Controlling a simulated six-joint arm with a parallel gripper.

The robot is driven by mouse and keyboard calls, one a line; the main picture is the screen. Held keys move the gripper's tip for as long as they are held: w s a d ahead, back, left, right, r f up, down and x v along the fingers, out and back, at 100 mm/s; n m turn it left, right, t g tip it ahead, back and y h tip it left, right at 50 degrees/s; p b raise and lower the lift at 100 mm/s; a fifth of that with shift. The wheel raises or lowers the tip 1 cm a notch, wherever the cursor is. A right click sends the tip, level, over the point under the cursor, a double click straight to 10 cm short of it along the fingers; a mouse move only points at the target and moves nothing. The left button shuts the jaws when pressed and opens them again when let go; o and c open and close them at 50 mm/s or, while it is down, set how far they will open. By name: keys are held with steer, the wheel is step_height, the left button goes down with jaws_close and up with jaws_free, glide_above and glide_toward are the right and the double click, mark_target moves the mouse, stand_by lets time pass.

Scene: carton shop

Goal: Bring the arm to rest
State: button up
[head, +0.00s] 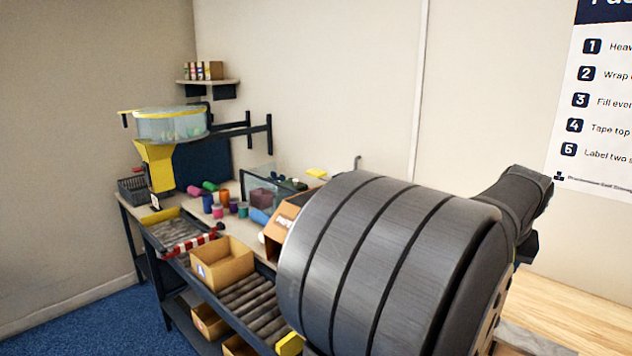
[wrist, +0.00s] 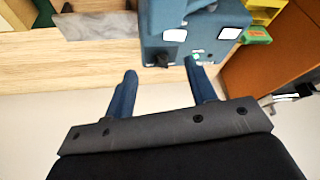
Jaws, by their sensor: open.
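My gripper (wrist: 162,84) shows in the wrist view, with its two blue fingers apart. Nothing shows between the fingers, over a pale floor or wall surface. In the head view a large dark grey link of my arm fills the lower right and hides part of the bench. The gripper itself cannot be made out there. A blue block-like thing with white patches (wrist: 192,32) is beyond the fingertips in the wrist view; I cannot tell what it is or how near it is.
In the head view, the bench carries an open carton (head: 222,264), rollers (head: 250,298), coloured cylinders (head: 217,211) and a clear tub (head: 170,124) over a yellow chute (head: 156,165). A wooden surface (wrist: 60,65) and a brown panel (wrist: 265,60) show in the wrist view.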

steer(key=w+a+f+n+y, duration=0.1)
steer(key=w+a+f+n, duration=0.1)
steer(key=w+a, duration=0.7)
steer(key=a, duration=0.4)
steer(key=shift+w+a+f+n, duration=0.2)
steer(key=shift+a+f+n, duration=0.05)
steer(key=shift+f+n, duration=0.15)
steer(key=shift+d, duration=0.1)
steer(key=s+d+r+m+h, duration=0.1)
steer(key=s+d+r+m, duration=0.1)
steer(key=s+d, duration=1)
steer(key=d+m, duration=0.1)
steer(key=d, duration=0.3)
steer(key=shift+s+r+m, duration=0.2)
steer(key=shift+s+m, duration=0.1)
steer(key=shift+m, duration=0.1)
steer(key=shift+w, duration=0.1)
